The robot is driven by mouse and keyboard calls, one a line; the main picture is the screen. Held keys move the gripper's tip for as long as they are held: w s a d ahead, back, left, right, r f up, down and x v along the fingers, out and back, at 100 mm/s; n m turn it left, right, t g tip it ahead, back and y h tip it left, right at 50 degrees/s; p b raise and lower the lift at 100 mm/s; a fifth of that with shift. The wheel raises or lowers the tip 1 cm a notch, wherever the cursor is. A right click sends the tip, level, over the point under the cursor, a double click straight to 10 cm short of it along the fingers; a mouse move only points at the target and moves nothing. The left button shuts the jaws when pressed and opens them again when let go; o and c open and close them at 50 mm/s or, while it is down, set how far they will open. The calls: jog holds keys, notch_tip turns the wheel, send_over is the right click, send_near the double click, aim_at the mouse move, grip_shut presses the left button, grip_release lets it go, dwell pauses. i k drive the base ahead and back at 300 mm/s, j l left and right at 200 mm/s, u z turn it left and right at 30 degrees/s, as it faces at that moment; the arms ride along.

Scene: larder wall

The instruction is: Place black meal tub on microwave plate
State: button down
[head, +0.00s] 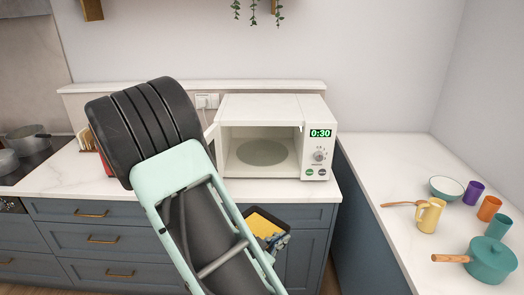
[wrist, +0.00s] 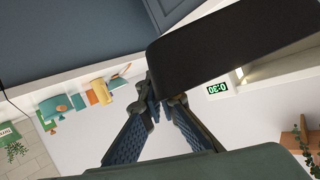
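The black meal tub (head: 267,222), with yellow contents on top, is in front of the blue cabinets, below the counter edge. In the wrist view the tub (wrist: 240,50) is a large dark shape at the upper right. My gripper (wrist: 158,97) has its blue ridged fingers close together at the tub's near corner and appears shut on its edge; the exact contact is partly hidden. In the head view my arm hides most of the gripper. The round microwave plate (head: 262,152) lies bare inside the white microwave (head: 273,107), above and beyond the tub.
The microwave's front is open, its door edge (head: 211,131) at the left beside my arm. Its display reads 0:30. The right counter (head: 380,165) holds a bowl (head: 446,188), several cups, a yellow jug (head: 431,215) and a teal pot (head: 490,258). A hob (head: 42,160) with pans is at left.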

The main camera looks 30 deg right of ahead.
aim_at(263, 153)
jog(key=i+l, duration=0.9)
jog(key=i, duration=0.15)
